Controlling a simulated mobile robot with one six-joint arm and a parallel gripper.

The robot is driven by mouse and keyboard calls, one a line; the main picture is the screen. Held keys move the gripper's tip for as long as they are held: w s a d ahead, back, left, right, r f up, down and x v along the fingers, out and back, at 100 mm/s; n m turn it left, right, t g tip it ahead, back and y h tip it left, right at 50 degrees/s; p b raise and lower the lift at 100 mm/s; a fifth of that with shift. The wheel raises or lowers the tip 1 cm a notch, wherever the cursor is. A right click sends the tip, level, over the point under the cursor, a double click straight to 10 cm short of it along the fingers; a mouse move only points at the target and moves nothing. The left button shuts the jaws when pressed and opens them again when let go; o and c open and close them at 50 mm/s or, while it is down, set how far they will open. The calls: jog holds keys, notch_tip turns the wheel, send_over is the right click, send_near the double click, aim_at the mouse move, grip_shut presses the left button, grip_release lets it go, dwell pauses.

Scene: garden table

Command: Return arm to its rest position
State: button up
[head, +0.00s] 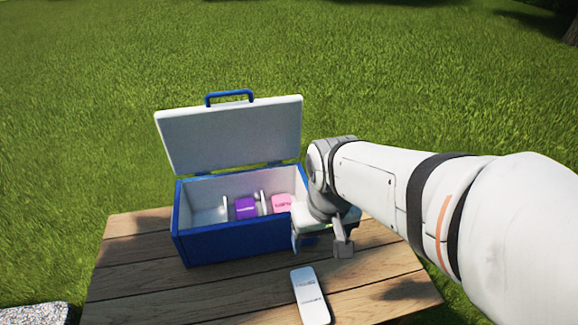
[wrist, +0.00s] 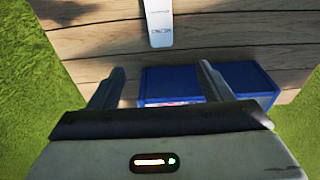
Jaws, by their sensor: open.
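My arm reaches in from the right in the head view. My gripper (head: 320,243) is near the right end of the blue cooler box (head: 235,243), which it partly hides. In the wrist view my gripper (wrist: 161,70) has its two fingers spread apart with nothing held between them. The cooler's blue rim also shows in the wrist view (wrist: 182,74), beyond and partly behind the gripper. The cooler's white lid (head: 232,135) with a blue handle stands open.
A purple item (head: 245,207) and a pink item (head: 283,203) sit in separate compartments inside the cooler. A white flat object (head: 310,294) lies on the wooden table (head: 225,298), also showing in the wrist view (wrist: 159,22). Grass surrounds the table. A stone-like surface (head: 35,314) shows bottom left.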

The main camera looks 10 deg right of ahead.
dwell(0.3)
notch_tip(320, 180, up, 21)
jog(key=t+p, duration=0.1)
jog(key=p, duration=1.8)
jog(key=shift+r, duration=0.1)
